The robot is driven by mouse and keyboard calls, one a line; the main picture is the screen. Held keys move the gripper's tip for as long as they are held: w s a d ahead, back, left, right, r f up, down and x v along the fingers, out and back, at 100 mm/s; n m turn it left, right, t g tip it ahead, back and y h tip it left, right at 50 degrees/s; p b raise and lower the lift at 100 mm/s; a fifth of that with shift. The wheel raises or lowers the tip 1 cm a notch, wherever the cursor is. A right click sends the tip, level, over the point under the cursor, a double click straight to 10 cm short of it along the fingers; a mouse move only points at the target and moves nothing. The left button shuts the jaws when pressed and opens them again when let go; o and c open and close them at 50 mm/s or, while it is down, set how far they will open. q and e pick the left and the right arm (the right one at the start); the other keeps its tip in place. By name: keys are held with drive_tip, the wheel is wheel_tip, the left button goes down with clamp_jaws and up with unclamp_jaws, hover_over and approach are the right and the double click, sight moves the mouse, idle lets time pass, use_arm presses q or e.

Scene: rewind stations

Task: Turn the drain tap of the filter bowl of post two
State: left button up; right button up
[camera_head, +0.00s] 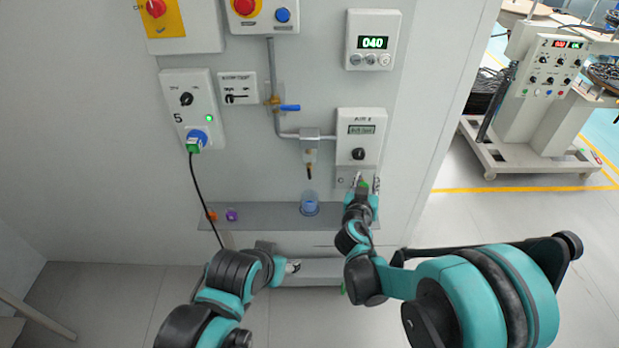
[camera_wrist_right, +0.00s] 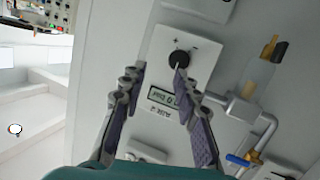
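The filter bowl (camera_head: 310,157) hangs under a grey fitting on the wall pipe, left of a white box with a display and black knob (camera_head: 358,154). Its drain tap (camera_head: 309,172) is a small dark and brass piece at the bottom. In the right wrist view the bowl (camera_wrist_right: 258,76) and tap (camera_wrist_right: 272,48) show upside down, right of my fingers. My right gripper (camera_head: 363,183) is at the lower edge of the white box, right of the bowl and apart from it. Its fingers (camera_wrist_right: 159,70) are open and empty. My left gripper (camera_head: 293,267) is low, below the shelf; its opening is unclear.
A grey shelf (camera_head: 265,216) runs below, with a blue cup (camera_head: 310,204) under the tap and orange and purple pieces at left. A blue-handled valve (camera_head: 289,108) is on the pipe. A black cable (camera_head: 198,190) hangs at left.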

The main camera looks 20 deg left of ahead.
drive_tip(key=a+f+n+t+y, duration=0.15)
drive_tip(key=a+f, duration=0.25)
drive_tip(key=a, duration=0.5)
drive_tip(key=n+y, duration=0.2)
drive_tip(key=y, duration=0.2)
approach(309, 175)
drive_tip(key=w, duration=0.1)
drive_tip(key=shift+m+t, duration=0.25)
drive_tip(key=x, duration=0.2)
drive_tip(key=b+x, duration=0.1)
drive_tip(key=x, duration=0.1)
drive_tip(key=f+x, duration=0.1)
drive_tip(key=x, duration=0.1)
drive_tip(key=shift+w+a, duration=0.25)
drive_tip(key=shift+w, duration=0.05)
drive_tip(key=shift+w+a+r+b, duration=0.15)
drive_tip(key=shift+w+b, duration=0.15)
drive_tip(key=shift+w, duration=0.15)
clamp_jaws()
